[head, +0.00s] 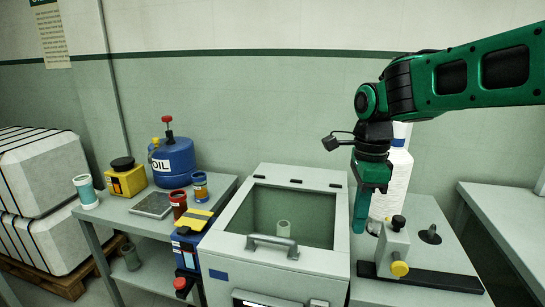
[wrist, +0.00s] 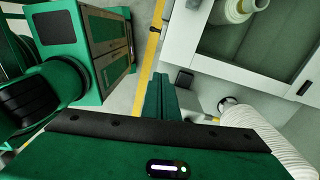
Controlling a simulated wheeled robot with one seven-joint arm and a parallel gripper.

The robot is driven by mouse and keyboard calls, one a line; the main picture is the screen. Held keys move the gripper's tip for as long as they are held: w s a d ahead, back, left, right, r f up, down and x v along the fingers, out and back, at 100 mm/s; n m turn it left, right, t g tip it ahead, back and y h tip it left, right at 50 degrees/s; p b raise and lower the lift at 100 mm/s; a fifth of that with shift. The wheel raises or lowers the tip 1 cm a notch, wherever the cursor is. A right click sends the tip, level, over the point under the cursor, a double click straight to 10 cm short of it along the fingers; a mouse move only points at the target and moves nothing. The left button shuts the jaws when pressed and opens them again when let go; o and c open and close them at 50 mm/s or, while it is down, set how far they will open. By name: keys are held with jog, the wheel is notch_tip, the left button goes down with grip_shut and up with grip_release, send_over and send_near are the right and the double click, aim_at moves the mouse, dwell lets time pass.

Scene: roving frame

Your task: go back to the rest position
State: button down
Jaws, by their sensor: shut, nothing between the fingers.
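My gripper (head: 360,228) hangs from my green arm, pointing down, at the right of the grey windowed box in the head view. Its fingers are together with nothing between them. In the wrist view the shut green fingers (wrist: 160,98) show at the middle. A white bottle-like container (head: 398,165) stands just behind the gripper and is partly hidden by it.
The grey box (head: 225,245) has a front handle and a pale cylinder (head: 284,228) behind its window. A blue oil can (head: 175,165) stands on the left bench. Another bench (head: 500,205) is at right.

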jog(key=s+d+f+n, duration=0.3)
jog(key=s+d+n, duration=0.4)
jog(key=s+d, duration=0.2)
jog(key=s+d+f+n, duration=0.4)
jog(key=s+d+n, duration=0.2)
jog(key=s+d, duration=0.4)
jog(key=shift+s+f+n+t, duration=0.2)
jog(key=shift+s+n+t, duration=0.15)
jog(key=shift+s, duration=0.7)
